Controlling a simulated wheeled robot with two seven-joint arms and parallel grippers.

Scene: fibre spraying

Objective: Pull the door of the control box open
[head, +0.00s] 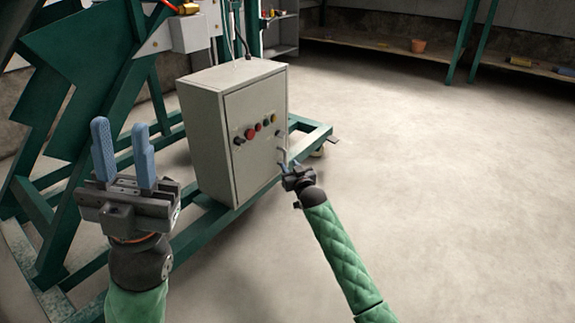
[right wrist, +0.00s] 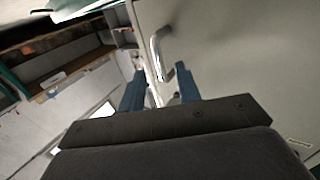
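The grey control box (head: 212,135) stands upright on a green frame in the head view. Its door (head: 258,165) looks shut and carries several coloured buttons and dark knobs. In the right wrist view a silver curved handle (right wrist: 156,48) sits near the door's (right wrist: 235,60) edge. My right gripper (head: 283,160) is at the door's right edge; in the right wrist view its two blue fingers (right wrist: 160,76) are apart, with the handle's lower end between or just beyond their tips. I cannot tell if they touch it. My left gripper (head: 122,155) is open and empty, left of the box.
The green steel frame (head: 75,110) rises behind and left of the box, and its base beam (head: 225,218) runs under it. The floor (head: 440,180) to the right is clear.

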